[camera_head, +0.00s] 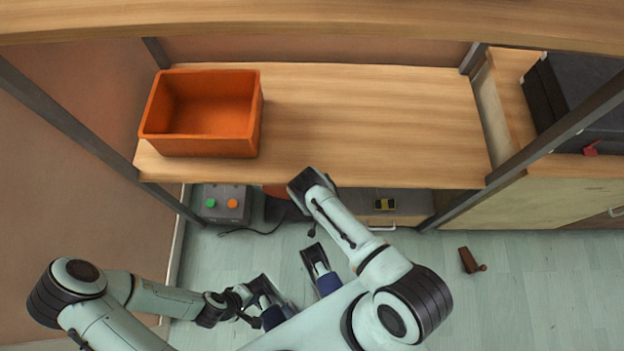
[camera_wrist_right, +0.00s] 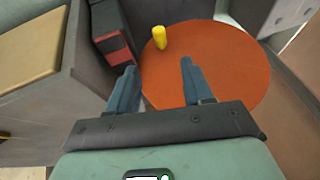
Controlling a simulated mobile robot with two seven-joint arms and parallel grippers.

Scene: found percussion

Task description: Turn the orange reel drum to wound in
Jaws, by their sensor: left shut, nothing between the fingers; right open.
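The orange reel drum (camera_wrist_right: 225,65) shows in the right wrist view as a round flat face with a yellow knob (camera_wrist_right: 159,37) standing near its upper left edge. In the head view only a sliver of the drum (camera_head: 273,190) shows under the shelf edge, mostly hidden by the shelf and my right arm. My right gripper (camera_wrist_right: 158,67) is open and empty, its blue fingers in front of the drum face with the knob beyond the gap between the tips. I cannot tell whether the fingers touch the drum. My left gripper (camera_head: 254,318) is shut and empty, low over the floor.
An orange bin (camera_head: 250,125) stands on the wooden shelf (camera_head: 380,120) above the reel. A grey box with green and orange buttons (camera_head: 226,204) is left of the reel, with a cable. A brown object (camera_head: 468,260) lies on the floor at right.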

